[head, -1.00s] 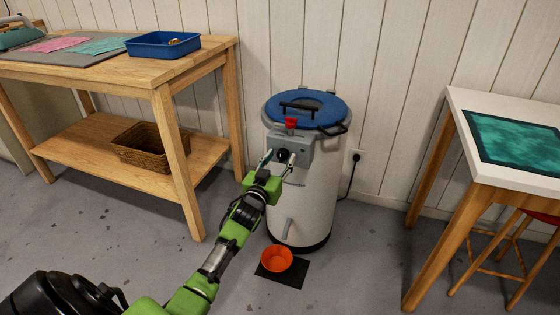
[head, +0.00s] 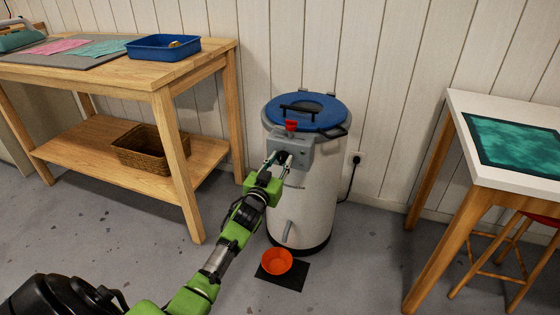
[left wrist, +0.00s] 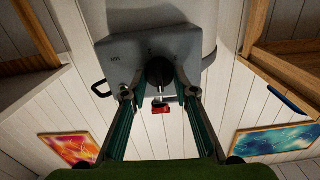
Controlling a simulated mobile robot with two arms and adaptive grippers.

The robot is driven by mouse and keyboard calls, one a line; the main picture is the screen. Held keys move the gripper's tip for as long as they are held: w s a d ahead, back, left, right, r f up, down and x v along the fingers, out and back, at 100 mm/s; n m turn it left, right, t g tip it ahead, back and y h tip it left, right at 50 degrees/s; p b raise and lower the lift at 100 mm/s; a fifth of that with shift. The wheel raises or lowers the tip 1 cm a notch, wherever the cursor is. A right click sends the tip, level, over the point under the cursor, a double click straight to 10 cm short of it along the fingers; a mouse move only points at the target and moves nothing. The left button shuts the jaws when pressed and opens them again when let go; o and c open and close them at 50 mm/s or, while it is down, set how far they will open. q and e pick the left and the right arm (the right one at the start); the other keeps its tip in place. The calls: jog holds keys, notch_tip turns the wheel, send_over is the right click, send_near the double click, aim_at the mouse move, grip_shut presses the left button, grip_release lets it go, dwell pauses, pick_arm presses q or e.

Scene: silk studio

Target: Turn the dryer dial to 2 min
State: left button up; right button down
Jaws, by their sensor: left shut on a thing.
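The dryer (head: 308,195) is a white upright cylinder with a blue lid (head: 308,108), standing on the floor between two tables. Its grey control box (head: 300,150) faces me, with a red knob (head: 291,125) on top. The round black dial is on the box's front; it shows in the left wrist view (left wrist: 159,71) between my fingers. My left gripper (head: 279,160) is shut on the dial, one finger on each side. My right gripper is not in view.
An orange bowl (head: 277,261) sits on a black mat (head: 291,280) before the dryer. A wooden table (head: 165,78) with a blue tray (head: 163,47) stands at left. A white-topped table (head: 478,128) and red stool (head: 515,240) stand at right.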

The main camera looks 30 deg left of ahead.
pick_arm(q)
jog(key=m+p, duration=0.1)
jog(key=m, duration=0.3)
jog(key=shift+d+m, duration=0.1)
jog(key=shift+m, duration=0.3)
jog(key=m, duration=0.4)
jog(key=shift+f+p, duration=0.1)
jog(key=shift+p, duration=0.2)
jog(key=m, duration=0.6)
jog(key=shift+d+f, duration=0.1)
jog(key=m+b, duration=0.1)
jog(key=m, duration=0.4)
jog(key=shift+f, duration=0.1)
jog(key=shift+m, duration=2.1)
jog(key=m, duration=0.2)
jog(key=shift+m, duration=1)
jog(key=shift+f+m, duration=0.1)
jog(key=shift+m, duration=1.2)
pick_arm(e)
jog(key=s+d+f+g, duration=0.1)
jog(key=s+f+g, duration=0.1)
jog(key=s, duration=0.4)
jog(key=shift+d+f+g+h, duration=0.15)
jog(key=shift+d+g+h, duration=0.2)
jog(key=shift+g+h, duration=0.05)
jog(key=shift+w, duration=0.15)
